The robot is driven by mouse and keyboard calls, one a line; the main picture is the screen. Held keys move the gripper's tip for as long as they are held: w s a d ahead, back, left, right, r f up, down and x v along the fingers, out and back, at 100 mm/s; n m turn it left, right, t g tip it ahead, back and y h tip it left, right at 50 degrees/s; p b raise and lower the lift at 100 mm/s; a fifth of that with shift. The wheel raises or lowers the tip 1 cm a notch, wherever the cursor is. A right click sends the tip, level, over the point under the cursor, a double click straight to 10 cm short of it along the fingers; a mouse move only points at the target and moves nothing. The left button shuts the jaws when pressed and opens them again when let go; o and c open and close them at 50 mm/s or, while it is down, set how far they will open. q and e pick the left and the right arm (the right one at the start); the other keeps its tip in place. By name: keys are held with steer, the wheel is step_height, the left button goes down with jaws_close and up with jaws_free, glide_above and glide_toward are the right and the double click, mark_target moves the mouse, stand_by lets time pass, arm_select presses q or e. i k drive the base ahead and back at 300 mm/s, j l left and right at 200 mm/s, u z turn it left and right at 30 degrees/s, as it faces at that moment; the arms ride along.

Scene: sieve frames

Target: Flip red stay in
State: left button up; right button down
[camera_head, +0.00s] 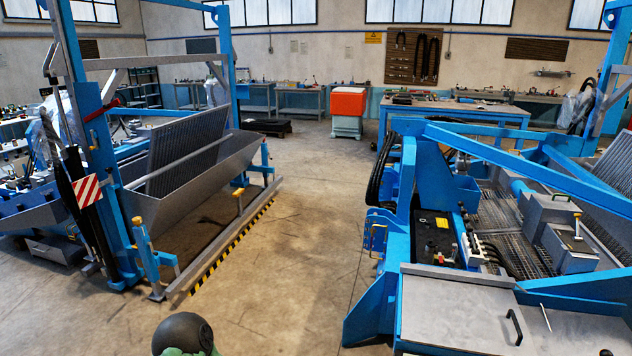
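A short red bar (101,110), which looks like the red stay, sits at a slant on the blue upright post (105,170) of the sieve frame at the left. Its right end is higher than its left end. How it is fastened is too small to tell. The sieve frame holds a tilted grey mesh screen (187,148) above a grey trough (215,170). Neither of my grippers shows in the head view. A dark rounded part with a greenish base at the bottom edge looks like part of my own body.
A second blue machine (400,250) with a grey cover plate (455,305) fills the right side. Yellow-black striping (232,247) runs along the left frame's base. Bare concrete floor (300,240) lies between them. An orange-red box (348,101) stands at the back.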

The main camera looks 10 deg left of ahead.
mark_target(105, 108)
steer(key=i+j+u, duration=0.25)
steer(key=i+u, duration=0.6)
steer(key=i, duration=0.2)
steer(key=i+l+u, duration=0.1)
steer(key=i+u, duration=0.3)
steer(key=i, duration=0.15)
steer(key=i+l+u, duration=0.4)
steer(key=i+j+u, duration=0.2)
steer(key=i+u, duration=0.2)
steer(key=i, duration=0.45)
steer(key=i+u, duration=0.4)
steer(key=i, duration=0.4)
steer(key=i+j+z, duration=0.1)
steer(key=i+z, duration=0.35)
steer(key=i+j+z, duration=0.4)
steer(key=i, duration=0.25)
steer(key=l, duration=0.1)
